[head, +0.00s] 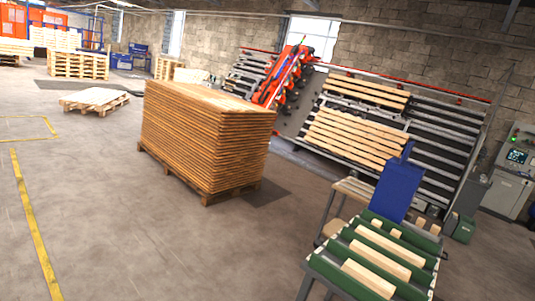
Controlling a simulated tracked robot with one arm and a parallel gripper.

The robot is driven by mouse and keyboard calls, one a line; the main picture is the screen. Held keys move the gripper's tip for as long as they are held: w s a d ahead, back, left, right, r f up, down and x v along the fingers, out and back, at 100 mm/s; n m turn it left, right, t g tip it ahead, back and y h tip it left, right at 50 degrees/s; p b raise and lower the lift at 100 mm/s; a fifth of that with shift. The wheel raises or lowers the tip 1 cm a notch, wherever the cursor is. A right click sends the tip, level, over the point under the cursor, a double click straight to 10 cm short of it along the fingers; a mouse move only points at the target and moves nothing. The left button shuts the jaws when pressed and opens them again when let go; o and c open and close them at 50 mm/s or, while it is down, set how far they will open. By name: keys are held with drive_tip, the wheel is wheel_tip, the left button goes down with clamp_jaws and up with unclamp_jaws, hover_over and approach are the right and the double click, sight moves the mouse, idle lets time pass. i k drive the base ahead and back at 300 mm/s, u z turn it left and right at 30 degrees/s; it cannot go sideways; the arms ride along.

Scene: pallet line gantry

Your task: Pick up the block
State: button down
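Several pale wooden blocks lie on a green-topped stand with pale strips (330,268) at the lower right. The nearest block (369,278) lies near the front edge of the stand. A longer block (383,252) lies behind it, and further pieces (386,234) lie toward the back. I cannot tell which one the task means. My gripper is not in view, and nothing is seen touching the blocks.
A blue upright panel (398,185) stands behind the green stand. A tall stack of brown boards (205,140) on a pallet stands mid-floor. A sloped rack with planks (355,135) and a grey control cabinet (508,185) line the wall. The left foreground floor is clear.

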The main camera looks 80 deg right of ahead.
sight(435, 230)
drive_tip(key=z, duration=1.7)
drive_tip(key=i, duration=4.75)
drive_tip(key=z, duration=2.45)
